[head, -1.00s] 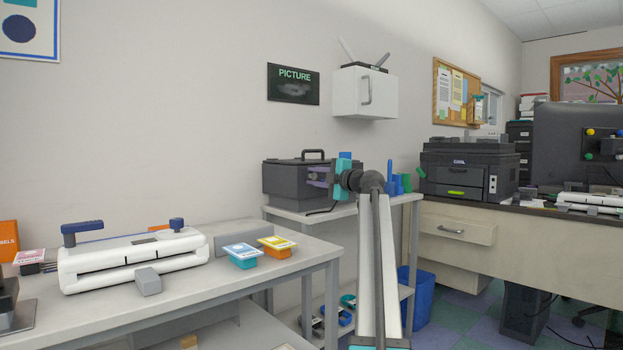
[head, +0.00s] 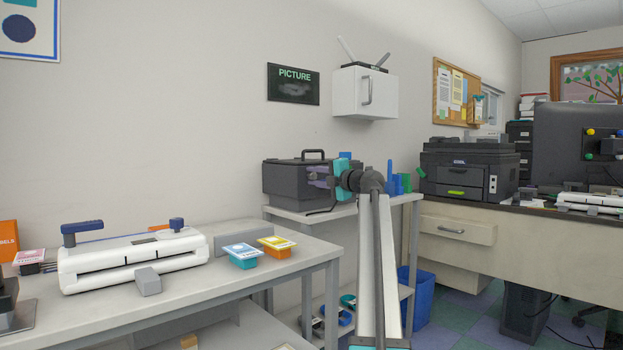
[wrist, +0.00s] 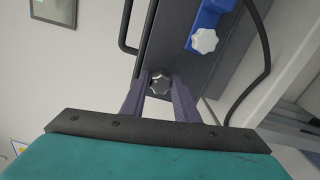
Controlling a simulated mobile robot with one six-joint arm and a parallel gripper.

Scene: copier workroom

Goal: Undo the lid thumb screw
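My gripper (wrist: 159,82) has its two purple fingers on either side of a grey lobed thumb screw (wrist: 159,84) in the wrist view. The knob fills the gap between the fingertips, and they look shut on it. The screw is at the edge of a dark case (wrist: 184,70). In the head view the case (head: 283,184) sits on a grey stand, and my gripper (head: 313,178) is at its right side; the screw is too small to make out there. A second, white lobed knob (wrist: 204,41) sits on a blue bracket (wrist: 212,14), apart from the fingers.
A black cable (wrist: 262,75) loops right of the case in the wrist view. A black carry handle (head: 313,153) tops the case. Blue and green items (head: 394,184) stand at the right of the stand. A white punch-like device (head: 130,262) is on the left table.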

